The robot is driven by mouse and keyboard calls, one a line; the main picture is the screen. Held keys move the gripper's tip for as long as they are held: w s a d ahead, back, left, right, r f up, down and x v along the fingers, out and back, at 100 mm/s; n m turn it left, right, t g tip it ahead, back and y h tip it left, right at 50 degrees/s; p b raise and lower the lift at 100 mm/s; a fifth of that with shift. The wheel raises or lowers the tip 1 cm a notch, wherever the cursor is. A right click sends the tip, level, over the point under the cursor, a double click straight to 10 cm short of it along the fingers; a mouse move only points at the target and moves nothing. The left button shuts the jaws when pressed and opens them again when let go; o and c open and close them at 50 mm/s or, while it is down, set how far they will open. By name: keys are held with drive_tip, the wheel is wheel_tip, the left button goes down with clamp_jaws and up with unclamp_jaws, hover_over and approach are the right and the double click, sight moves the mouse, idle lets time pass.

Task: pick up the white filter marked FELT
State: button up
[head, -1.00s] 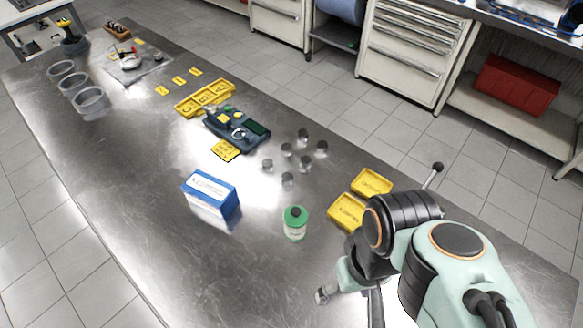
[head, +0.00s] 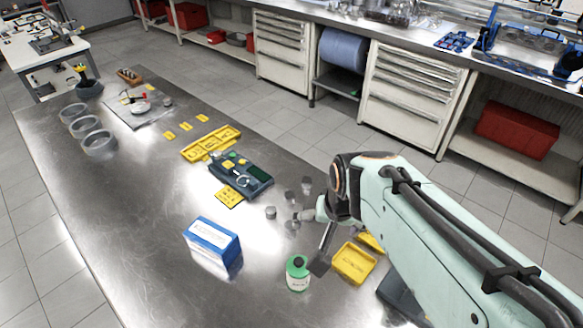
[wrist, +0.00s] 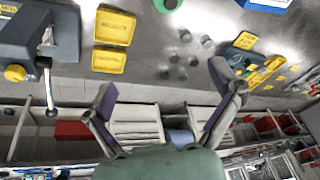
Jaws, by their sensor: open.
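Several small grey-white cylinders stand grouped on the metal table; one shows in the head view (head: 271,212) and one in the wrist view (wrist: 194,60). They may be the filters. No FELT marking is readable on any of them, so I cannot tell which is the white one named. My gripper (head: 309,239) is above the table by this group, its arm hiding part of it. In the wrist view my gripper (wrist: 163,76) has its two fingers wide apart, with nothing held between them and some cylinders showing beyond the gap.
A blue-and-white box (head: 212,243) and a dark device (head: 245,178) lie left. A vise (wrist: 27,42) shows in the wrist view. The table's left front is clear.

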drive_tip(key=g, duration=0.1)
hover_over(299, 261)
drive_tip(key=w+d, duration=0.2)
wheel_tip(299, 261, down, 7)
drive_tip(key=f+g, duration=0.1)
drive_tip(key=f, duration=0.2)
drive_tip(key=s+a+f+g, duration=0.1)
drive_tip(key=f, duration=0.2)
drive_tip(key=s+a+f, duration=0.1)
drive_tip(key=f, duration=0.2)
drive_tip(key=shift+f+n+g+h, duration=0.3)
drive_tip(key=shift+f+n+g, duration=0.1)
wheel_tip(299, 261, down, 6)
drive_tip(key=shift+f, duration=0.25)
drive_tip(key=c, duration=1.2)
